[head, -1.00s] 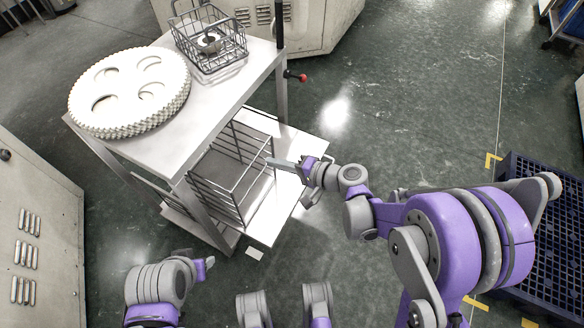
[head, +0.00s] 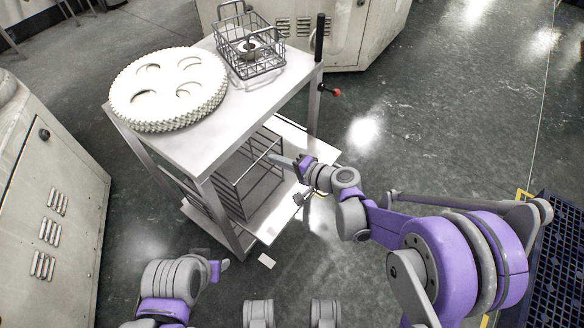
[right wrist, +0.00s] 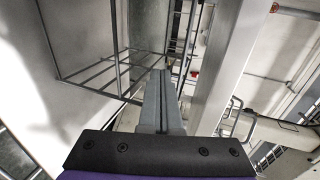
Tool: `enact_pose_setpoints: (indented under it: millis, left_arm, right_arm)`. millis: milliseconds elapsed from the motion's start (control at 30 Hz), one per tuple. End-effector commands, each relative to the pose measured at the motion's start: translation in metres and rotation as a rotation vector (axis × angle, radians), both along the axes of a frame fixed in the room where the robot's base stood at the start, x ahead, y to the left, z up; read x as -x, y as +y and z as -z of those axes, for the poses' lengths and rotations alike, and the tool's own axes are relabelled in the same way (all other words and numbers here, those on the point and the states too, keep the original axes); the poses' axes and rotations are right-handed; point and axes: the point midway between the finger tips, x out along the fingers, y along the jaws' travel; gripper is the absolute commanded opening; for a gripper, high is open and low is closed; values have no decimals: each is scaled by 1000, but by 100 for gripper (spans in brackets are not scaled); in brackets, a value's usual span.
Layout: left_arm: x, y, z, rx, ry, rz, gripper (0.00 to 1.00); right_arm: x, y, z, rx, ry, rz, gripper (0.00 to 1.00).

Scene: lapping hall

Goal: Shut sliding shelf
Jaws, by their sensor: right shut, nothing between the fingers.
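The steel cart (head: 190,160) has a sliding lower shelf (head: 293,205) that sticks out from under the top on the right side. A wire rack (head: 250,185) stands on this shelf, partly under the cart top. My right gripper (head: 272,158) is shut and empty, its fingertips at the rack's upper right edge. In the right wrist view, the closed fingers (right wrist: 163,85) point in among the rack's wires (right wrist: 110,70); I cannot tell whether they touch. My left gripper (head: 222,266) is low in front of the cart, and its jaws are unclear.
Toothed white discs (head: 168,90) and a wire basket (head: 250,48) sit on the cart top. A red-knobbed lever (head: 336,92) juts from the cart's right side. Cabinets stand at left (head: 50,200) and behind (head: 370,30). A dark grated platform (head: 560,260) lies at right.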

Motion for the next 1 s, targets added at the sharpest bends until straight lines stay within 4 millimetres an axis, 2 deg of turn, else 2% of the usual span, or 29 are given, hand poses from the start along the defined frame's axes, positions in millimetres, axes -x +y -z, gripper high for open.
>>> enact_pose_setpoints:
  millis: [33, 200, 400, 600, 1000]
  left_arm:
    - [0, 0, 0, 0, 0, 0, 50]
    - [0, 0, 1, 0, 0, 0, 50]
    - [0, 0, 1, 0, 0, 0, 50]
    - [0, 0, 1, 0, 0, 0, 50]
    - [0, 0, 1, 0, 0, 0, 50]
  right_arm:
    - [-8, 13, 0, -2, 1, -5, 0]
    - [-33, 48, 0, -1, -1, -3, 0]
    - [-55, 76, 0, -1, 0, -1, 0]
    - [-65, 88, 0, 0, 1, 1, 0]
    - [-66, 90, 0, 0, 1, 1, 0]
